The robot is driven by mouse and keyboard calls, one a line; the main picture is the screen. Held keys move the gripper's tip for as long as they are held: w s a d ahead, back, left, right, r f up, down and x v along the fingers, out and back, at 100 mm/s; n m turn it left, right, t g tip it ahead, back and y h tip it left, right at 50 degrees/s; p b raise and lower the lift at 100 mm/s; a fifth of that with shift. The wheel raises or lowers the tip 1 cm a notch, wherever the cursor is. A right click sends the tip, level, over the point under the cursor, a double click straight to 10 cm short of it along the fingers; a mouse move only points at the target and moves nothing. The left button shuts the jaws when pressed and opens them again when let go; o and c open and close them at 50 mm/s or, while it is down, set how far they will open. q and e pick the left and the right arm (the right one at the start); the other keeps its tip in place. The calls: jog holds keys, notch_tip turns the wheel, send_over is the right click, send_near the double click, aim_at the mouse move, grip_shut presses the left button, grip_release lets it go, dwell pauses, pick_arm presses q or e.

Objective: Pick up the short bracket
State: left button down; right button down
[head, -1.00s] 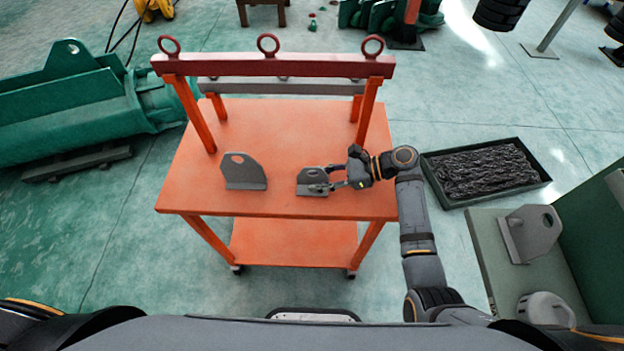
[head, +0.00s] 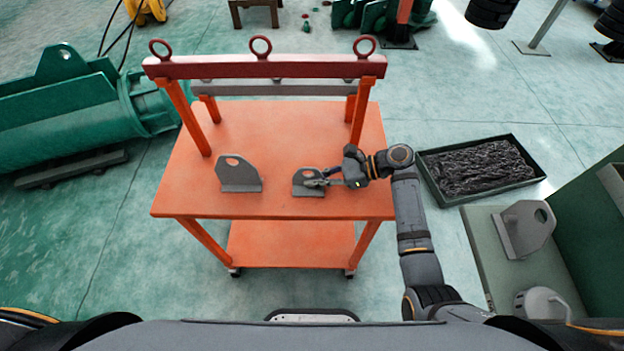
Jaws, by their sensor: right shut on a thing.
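The short bracket (head: 306,189) is a small grey plate on a flat base, toward the front right of the orange cart top. My right gripper (head: 322,182) reaches in from the right and is shut on its upright plate. The bracket looks upright, and its base appears at the cart top; I cannot tell if there is a gap. The gripper fingers hide part of the plate. A taller grey bracket (head: 239,174) with a hole stands to the left on the same top, apart from the gripper. My left gripper is out of view.
A tray of dark chain (head: 440,189) lies on the floor at right. Another grey bracket (head: 528,226) sits on a green surface (head: 478,240) at lower right. The cart's front middle is clear.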

aim_at(315, 171)
notch_tip(315, 171, up, 4)
jog(key=shift+f, duration=0.2)
jog(key=s+r+p, duration=0.1)
jog(key=s+r, duration=0.8)
jog(key=s, duration=0.5)
jog(key=shift+a+r+p, duration=0.2)
jog(key=shift+a+p, duration=0.1)
jog(key=shift+p, duration=0.1)
